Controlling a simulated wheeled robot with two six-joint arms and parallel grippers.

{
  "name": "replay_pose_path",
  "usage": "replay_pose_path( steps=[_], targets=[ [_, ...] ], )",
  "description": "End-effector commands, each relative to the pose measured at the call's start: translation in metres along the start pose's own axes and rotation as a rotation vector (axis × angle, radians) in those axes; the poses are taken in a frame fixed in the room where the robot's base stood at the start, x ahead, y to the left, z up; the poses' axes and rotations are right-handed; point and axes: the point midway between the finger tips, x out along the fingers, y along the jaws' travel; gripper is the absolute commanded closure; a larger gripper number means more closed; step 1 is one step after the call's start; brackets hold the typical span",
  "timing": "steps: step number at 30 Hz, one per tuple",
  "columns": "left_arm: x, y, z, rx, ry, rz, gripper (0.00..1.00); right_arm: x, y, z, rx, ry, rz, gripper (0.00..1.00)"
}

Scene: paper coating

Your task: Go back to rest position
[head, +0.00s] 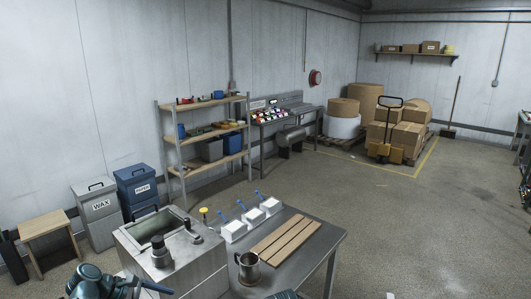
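Part of my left arm (92,282), teal and dark, shows at the bottom left, in front of the metal machine (190,262). I cannot make out its gripper fingers. A small teal piece, possibly of my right arm, shows at the bottom edge below the metal mug (247,268). No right gripper fingers are in view. Nothing is seen held.
A metal table (322,237) bears a slatted wooden board (285,236) and white blocks with blue handles (234,231). WAX (101,205) and blue (141,189) bins, a wooden stool (45,224) and a shelf rack (204,135) stand behind.

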Motion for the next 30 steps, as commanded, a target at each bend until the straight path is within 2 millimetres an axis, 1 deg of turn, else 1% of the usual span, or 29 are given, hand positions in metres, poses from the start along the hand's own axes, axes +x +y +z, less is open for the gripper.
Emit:
replay_pose_path(
  steps=[1, 2, 3, 5, 6, 9, 12, 15, 18, 22, 25, 30],
  targets=[
    [0.028, -0.013, 0.006, 0.086, 0.029, -0.056, 0.17, 0.010, -0.001, -0.001, -0.001, 0.000, 0.000, 1.00],
    [0.041, -0.020, 0.009, 0.143, 0.050, -0.091, 0.17, 0.013, -0.001, -0.001, -0.001, 0.000, 0.000, 1.00],
    [0.060, -0.030, 0.013, 0.226, 0.077, -0.142, 0.17, 0.018, -0.002, -0.001, -0.002, 0.000, 0.000, 1.00],
    [0.087, -0.047, 0.019, 0.360, 0.118, -0.223, 0.17, 0.025, -0.002, -0.001, -0.002, 0.000, 0.001, 1.00],
    [0.104, -0.058, 0.022, 0.453, 0.142, -0.278, 0.17, 0.030, -0.003, -0.002, -0.003, 0.000, 0.001, 1.00],
    [0.140, -0.087, 0.029, 0.687, 0.194, -0.416, 0.17, 0.041, -0.004, -0.002, -0.004, 0.000, 0.001, 1.00],
    [0.169, -0.115, 0.035, 0.928, 0.234, -0.557, 0.17, 0.052, -0.005, -0.003, -0.006, 0.000, 0.001, 1.00],
    [0.192, -0.141, 0.039, 1.167, 0.264, -0.698, 0.17, 0.062, -0.006, -0.004, -0.007, 0.000, 0.002, 1.00],
    [0.208, -0.162, 0.043, 1.384, 0.283, -0.830, 0.17, 0.071, -0.006, -0.004, -0.009, 0.000, 0.002, 1.00],
    [0.221, -0.181, 0.047, 1.604, 0.295, -0.967, 0.17, 0.080, -0.007, -0.005, -0.010, 0.000, 0.002, 1.00],
    [0.226, -0.189, 0.049, 1.715, 0.300, -1.038, 0.17, 0.083, -0.008, -0.005, -0.011, 0.000, 0.002, 1.00],
    [0.228, -0.193, 0.051, 1.794, 0.304, -1.091, 0.17, 0.085, -0.008, -0.005, -0.011, 0.000, 0.002, 1.00]
  ],
)
